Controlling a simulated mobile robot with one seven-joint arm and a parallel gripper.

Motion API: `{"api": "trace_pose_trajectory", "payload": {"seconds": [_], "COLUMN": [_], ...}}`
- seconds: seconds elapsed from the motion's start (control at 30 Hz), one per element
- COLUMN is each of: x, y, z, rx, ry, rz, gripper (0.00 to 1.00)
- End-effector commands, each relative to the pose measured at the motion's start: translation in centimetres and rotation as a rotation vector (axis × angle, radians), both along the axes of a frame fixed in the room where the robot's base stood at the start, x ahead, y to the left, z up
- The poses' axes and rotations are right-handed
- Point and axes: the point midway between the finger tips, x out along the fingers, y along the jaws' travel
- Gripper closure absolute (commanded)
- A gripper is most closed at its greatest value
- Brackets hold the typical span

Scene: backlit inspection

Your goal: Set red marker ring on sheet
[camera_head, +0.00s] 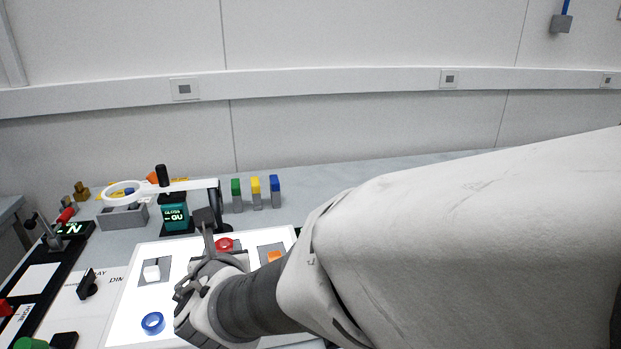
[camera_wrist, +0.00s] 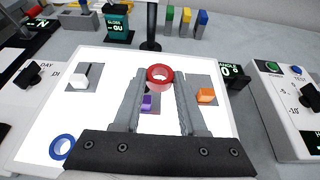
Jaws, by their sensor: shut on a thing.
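My gripper (camera_wrist: 160,82) is shut on the red marker ring (camera_wrist: 160,72), which sits between the fingertips with its hole facing up. In the head view the ring (camera_head: 225,243) shows just beyond my gripper (camera_head: 212,245), partly hidden by it. The ring is over the bright white lit sheet or panel (camera_wrist: 105,115); I cannot tell whether it touches it. The panel also shows in the head view (camera_head: 190,257). On it are grey patches with a white block (camera_wrist: 82,83), a purple block (camera_wrist: 147,102) and an orange block (camera_wrist: 206,95).
A blue ring (camera_wrist: 62,147) lies on the panel's front left. A gloss meter (camera_head: 174,214) and a ring magnifier (camera_head: 125,192) stand behind. Green, yellow and blue-topped blocks (camera_head: 256,191) stand at the back. A control box (camera_wrist: 283,98) is on the right.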

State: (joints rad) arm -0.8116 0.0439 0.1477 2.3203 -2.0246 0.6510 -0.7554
Motion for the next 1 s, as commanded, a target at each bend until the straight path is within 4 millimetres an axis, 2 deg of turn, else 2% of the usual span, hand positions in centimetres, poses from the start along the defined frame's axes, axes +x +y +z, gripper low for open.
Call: {"api": "trace_pose_trajectory", "payload": {"seconds": [0.03,0.1,0.3,0.43,0.67,1.0], "x": [0.6,1.2,2.3,2.4,2.4,2.4], "y": [0.8,1.6,3.0,3.1,3.1,3.1], "z": [-0.9,-1.5,-2.3,-3.0,-6.3,-6.6], "rx": [-0.002,-0.002,-0.001,0.0,-0.001,0.0], "ry": [0.003,0.001,0.0,0.0,0.0,-0.001], "rz": [0.0,0.001,-0.001,-0.001,-0.001,-0.001], "gripper": [1.0,1.0,1.0,1.0,1.0,1.0]}}
